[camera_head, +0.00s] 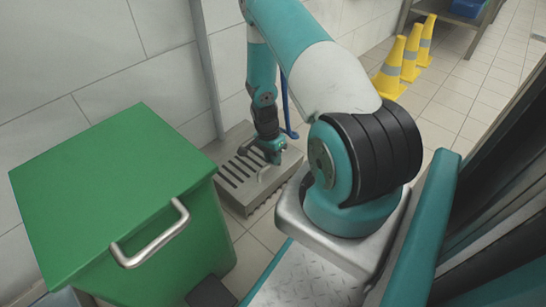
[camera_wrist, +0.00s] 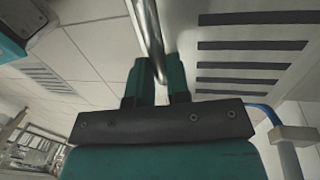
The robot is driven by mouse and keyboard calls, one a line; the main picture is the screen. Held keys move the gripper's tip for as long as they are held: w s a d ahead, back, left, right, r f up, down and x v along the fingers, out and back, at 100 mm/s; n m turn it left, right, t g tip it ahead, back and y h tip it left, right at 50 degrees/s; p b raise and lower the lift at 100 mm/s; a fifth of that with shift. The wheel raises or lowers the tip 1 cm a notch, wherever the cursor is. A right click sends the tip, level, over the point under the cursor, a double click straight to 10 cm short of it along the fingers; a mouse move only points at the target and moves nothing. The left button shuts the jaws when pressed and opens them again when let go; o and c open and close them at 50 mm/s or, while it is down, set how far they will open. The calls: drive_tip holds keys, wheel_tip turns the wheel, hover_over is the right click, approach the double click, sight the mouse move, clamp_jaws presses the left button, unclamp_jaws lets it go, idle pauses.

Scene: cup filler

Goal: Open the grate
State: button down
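The grate (camera_head: 236,180) is a grey slotted metal panel on a low box on the floor against the wall. Its dark slots also show at the upper right of the wrist view (camera_wrist: 252,45). A metal bar handle (camera_wrist: 148,35) runs down from the top of the wrist view and in between my fingers. My gripper (camera_wrist: 160,82) has its two teal fingers close on either side of the bar, shut on it. In the head view my gripper (camera_head: 270,152) is low over the grate, and the handle is partly hidden there. The grate looks flat on its box.
A green bin (camera_head: 110,190) with a metal handle stands at the left, close to the grate. Several yellow cones (camera_head: 408,58) and a metal shelf (camera_head: 452,20) stand at the back right. A blue pipe (camera_head: 287,105) rises behind the grate. Tiled floor is open at the right.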

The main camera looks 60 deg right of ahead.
sight(263, 162)
drive_tip(key=shift+r, duration=0.15)
drive_tip(key=shift+w+r+g+p, duration=0.25)
drive_tip(key=shift+r+g+p, duration=0.05)
drive_tip(key=shift+r+p, duration=0.15)
drive_tip(key=w+d+r+g+p, duration=0.1)
drive_tip(key=w+r+g+p, duration=0.1)
drive_tip(key=w+r, duration=0.8)
drive_tip(key=shift+w+d+g+p, duration=0.35)
drive_tip(key=shift+w+p, duration=0.2)
drive_tip(key=shift+w, duration=1.75)
